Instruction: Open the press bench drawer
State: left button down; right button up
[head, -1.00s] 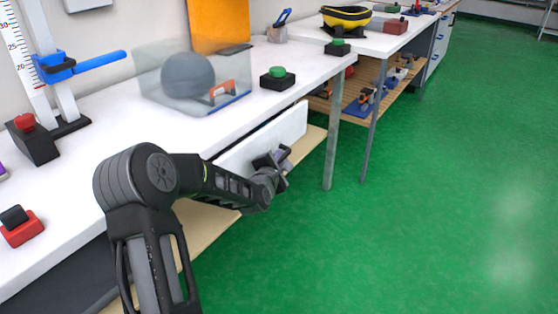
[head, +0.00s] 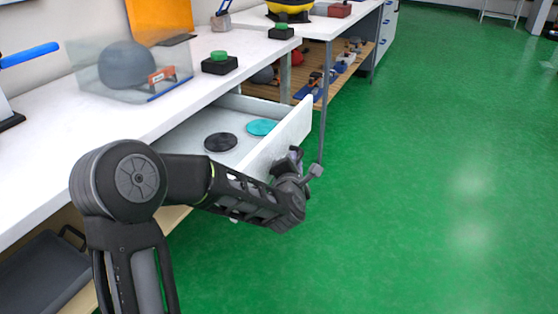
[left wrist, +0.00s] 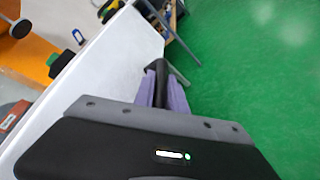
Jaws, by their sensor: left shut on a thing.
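The white press bench drawer (head: 292,130) stands pulled out from under the white bench top (head: 60,140) in the head view. A black disc (head: 220,142) and a teal disc (head: 262,127) lie flat inside it. My left gripper (head: 298,163) is at the outer face of the drawer front, shut on the drawer handle. The handle is mostly hidden by the gripper in the head view. In the left wrist view the purple-grey fingers (left wrist: 163,90) close around a dark bar. My right gripper is in neither view.
On the bench stand a clear box (head: 110,85) with a grey ball and a black block with a green button (head: 220,62). A table leg (head: 323,110) stands just beyond the drawer. The green floor (head: 430,200) to the right is clear.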

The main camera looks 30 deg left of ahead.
pick_arm(q)
jog(key=shift+d, duration=0.45)
jog(key=c, duration=1.4)
grip_release()
jog(key=shift+o, duration=0.2)
jog(key=p+v, duration=0.1)
jog(key=v, duration=0.6)
jog(key=shift+s, duration=0.35)
jog(key=shift+d, duration=0.1)
